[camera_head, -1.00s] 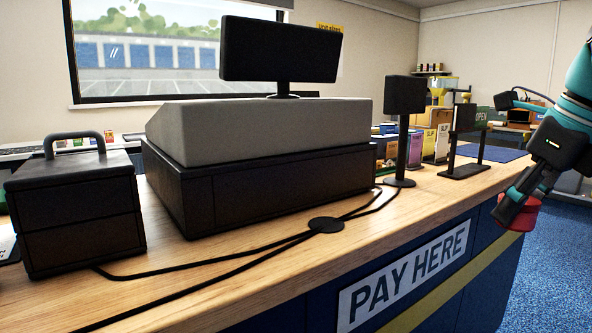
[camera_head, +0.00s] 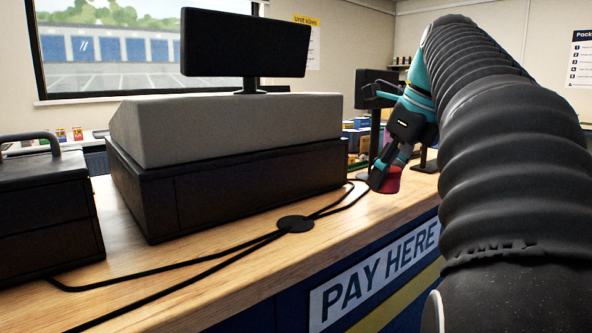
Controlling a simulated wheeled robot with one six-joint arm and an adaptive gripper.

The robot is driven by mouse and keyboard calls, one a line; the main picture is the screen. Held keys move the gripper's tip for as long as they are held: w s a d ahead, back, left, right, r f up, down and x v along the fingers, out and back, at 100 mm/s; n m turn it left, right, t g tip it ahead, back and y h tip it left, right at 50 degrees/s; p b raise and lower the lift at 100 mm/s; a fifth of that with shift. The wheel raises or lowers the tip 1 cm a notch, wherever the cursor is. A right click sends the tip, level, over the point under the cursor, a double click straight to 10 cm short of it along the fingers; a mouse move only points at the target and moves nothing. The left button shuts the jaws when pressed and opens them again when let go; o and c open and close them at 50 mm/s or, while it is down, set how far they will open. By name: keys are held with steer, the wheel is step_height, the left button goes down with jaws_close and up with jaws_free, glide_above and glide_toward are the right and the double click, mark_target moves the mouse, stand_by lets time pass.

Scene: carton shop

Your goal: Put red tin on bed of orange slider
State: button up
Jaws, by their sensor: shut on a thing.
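The red tin (camera_head: 391,180) shows partly behind the fingers of my gripper (camera_head: 380,178). My gripper is shut on the tin and points down, over the right part of the wooden counter near the stand of the small display. I cannot tell whether the tin touches the counter. My arm crosses the right side of the view and hides much of what lies behind it. No orange slider is visible in this view.
A cash register (camera_head: 225,135) with a black monitor (camera_head: 245,43) fills the middle of the counter (camera_head: 180,262). A black case (camera_head: 48,215) stands at the left. Black cables (camera_head: 165,272) meet at a round cover (camera_head: 295,224). The front strip of counter is otherwise clear.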

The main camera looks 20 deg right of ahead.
steer(key=p, duration=0.2)
glide_above(356, 187)
steer(key=s, duration=0.1)
steer(key=shift+s+d, duration=0.15)
steer(key=shift+d, duration=0.05)
steer(key=shift+f, duration=1.7)
steer(key=shift+f+b, duration=0.1)
steer(key=shift+b, duration=0.2)
steer(key=o, duration=1.3)
